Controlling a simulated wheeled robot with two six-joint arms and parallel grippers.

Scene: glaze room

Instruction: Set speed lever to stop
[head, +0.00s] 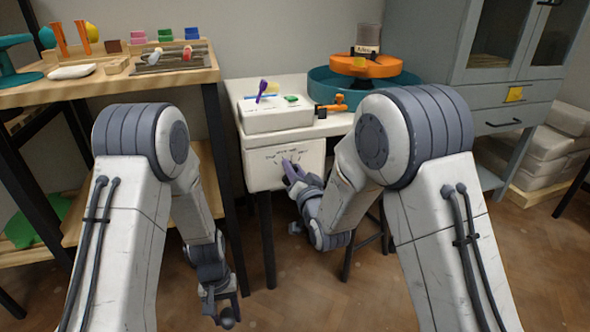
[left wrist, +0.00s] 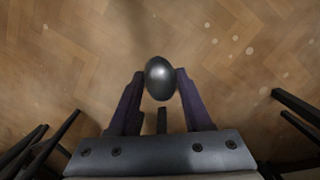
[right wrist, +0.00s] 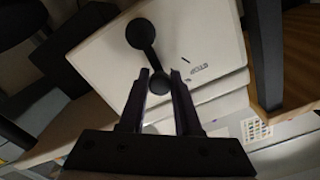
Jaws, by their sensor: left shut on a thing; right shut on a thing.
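The speed lever (right wrist: 150,58) is a dark arm with a round hub and a ball end, on a white panel (right wrist: 195,35). My right gripper (right wrist: 160,86) is shut on its ball end. A tick and an upside-down STOP label (right wrist: 198,70) lie to the right of the lever, apart from it. In the head view my right gripper (head: 288,167) is at the white front panel (head: 258,171) and covers most of the lever. My left gripper (left wrist: 160,90) is shut on a dark, shiny egg-shaped thing (left wrist: 160,75); in the head view it hangs low (head: 222,308).
The white table (head: 295,90) carries a white box (head: 270,120), a teal basin (head: 330,90) with an orange wheel, and an orange-and-black thing (head: 338,103). A wooden bench (head: 110,82) stands left and a grey cabinet (head: 440,45) right. A dark stool (head: 368,238) is below. Open floor lies in front.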

